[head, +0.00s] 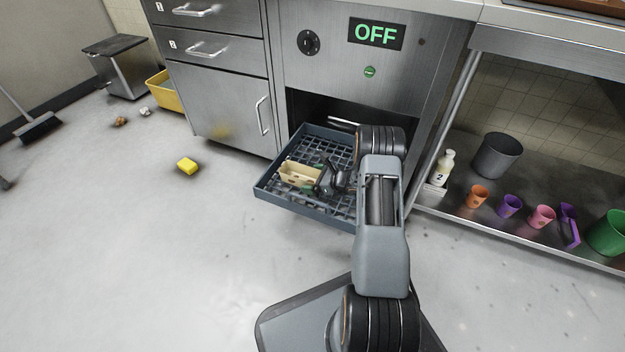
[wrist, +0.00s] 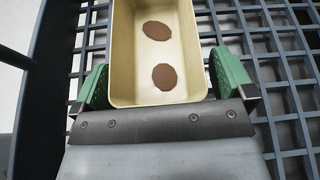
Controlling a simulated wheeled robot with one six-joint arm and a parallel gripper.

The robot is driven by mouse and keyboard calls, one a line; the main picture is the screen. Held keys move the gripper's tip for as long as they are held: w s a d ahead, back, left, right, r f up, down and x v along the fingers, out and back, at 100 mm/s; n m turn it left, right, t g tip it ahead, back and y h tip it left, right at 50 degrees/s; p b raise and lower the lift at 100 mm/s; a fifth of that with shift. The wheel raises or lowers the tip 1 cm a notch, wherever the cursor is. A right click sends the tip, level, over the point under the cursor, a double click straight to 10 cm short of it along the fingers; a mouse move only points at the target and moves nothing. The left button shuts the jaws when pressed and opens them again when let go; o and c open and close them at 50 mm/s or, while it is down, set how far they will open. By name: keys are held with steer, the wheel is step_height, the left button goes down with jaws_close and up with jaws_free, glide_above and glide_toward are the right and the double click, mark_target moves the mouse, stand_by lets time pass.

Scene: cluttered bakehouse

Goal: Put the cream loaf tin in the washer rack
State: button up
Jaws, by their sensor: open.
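The cream loaf tin (head: 299,174) sits upright inside the dark blue-grey washer rack (head: 262,190), towards its left side. In the wrist view the tin (wrist: 122,60) shows two brown spots on its inside floor, and the rack's grid (wrist: 290,95) is beneath and beside it. My gripper (head: 325,182) is low over the rack at the tin's right end. In the wrist view my gripper (wrist: 160,88) is open, with one green finger pad on each side of the tin's near end. Narrow gaps seem to show between pads and tin.
The rack is pulled out from the washer under the OFF display (head: 376,34). A yellow sponge (head: 187,166) lies on the floor at left. The shelf at right holds a white bottle (head: 442,168), a grey bin (head: 497,156) and several cups. The floor at front left is clear.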

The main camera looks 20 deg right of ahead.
steer(key=shift+r, duration=0.2)
steer(key=p+v, duration=0.4)
steer(key=v, duration=0.7)
steer(key=shift+s+d+r+p, duration=0.1)
steer(key=shift+s+r+p, duration=0.05)
steer(key=shift+p, duration=0.15)
steer(key=w+r+m+h, duration=0.5)
steer(key=r+m+h, duration=0.1)
steer(key=r+m, duration=0.4)
steer(key=s+a+r+m+g+h, duration=0.1)
steer(key=s+r+m+h, duration=0.15)
steer(key=r+m, duration=0.35)
steer(key=s+a+r+m+h, duration=0.1)
steer(key=a+r+m+h, duration=0.15)
steer(key=r+m, duration=0.4)
steer(key=s+a+r+m+g+y, duration=0.1)
steer(key=s+a+m+g, duration=0.2)
steer(key=s+a+m, duration=0.4)
steer(key=s+a+r+m+g+y, duration=0.1)
steer(key=s+a+r+m+g, duration=0.1)
steer(key=s+a+m, duration=0.6)
steer(key=s+m+g, duration=0.1)
steer(key=s+m, duration=0.6)
steer(key=shift+m+g, duration=0.3)
steer(key=shift+m, duration=0.05)
